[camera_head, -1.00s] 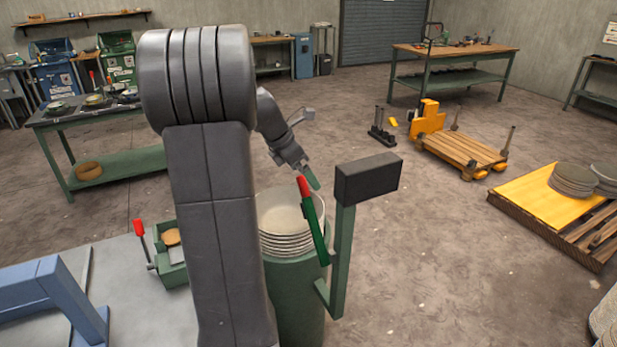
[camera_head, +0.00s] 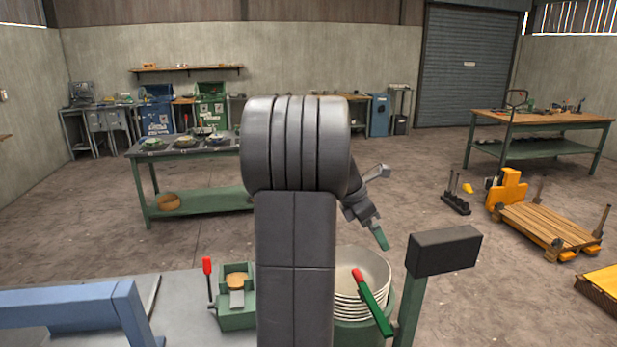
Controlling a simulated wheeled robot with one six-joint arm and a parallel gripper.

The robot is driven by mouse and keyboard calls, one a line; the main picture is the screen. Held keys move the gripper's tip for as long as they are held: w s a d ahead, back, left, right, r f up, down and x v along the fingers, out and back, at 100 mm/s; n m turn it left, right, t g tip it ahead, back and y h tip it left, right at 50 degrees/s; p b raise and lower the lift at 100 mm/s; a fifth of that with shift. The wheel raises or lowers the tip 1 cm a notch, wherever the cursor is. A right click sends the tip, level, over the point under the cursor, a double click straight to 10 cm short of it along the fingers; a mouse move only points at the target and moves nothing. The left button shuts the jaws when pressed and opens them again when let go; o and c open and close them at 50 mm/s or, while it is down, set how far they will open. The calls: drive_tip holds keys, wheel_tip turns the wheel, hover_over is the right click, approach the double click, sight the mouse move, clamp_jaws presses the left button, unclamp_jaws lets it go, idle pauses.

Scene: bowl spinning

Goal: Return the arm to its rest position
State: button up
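My dark grey arm fills the middle of the head view, its thick upper link rising to a rounded joint. My gripper (camera_head: 381,238) shows to the right of that joint, with a green tip pointing down. It is in the air above a stack of pale bowls or plates (camera_head: 365,272), apart from it as far as I can tell. I see nothing held. The finger gap is too small and edge-on to read. Part of the arm behind the joint is hidden.
The stack sits in a green round holder beside a red-and-green lever (camera_head: 373,302) and a dark box on a post (camera_head: 444,251). A small green fixture (camera_head: 236,298) is left of my arm.

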drive_tip(key=b+x, duration=0.2)
drive_tip(key=x, duration=0.5)
drive_tip(key=shift+s+d+f, duration=0.15)
drive_tip(key=shift+s+f, duration=0.15)
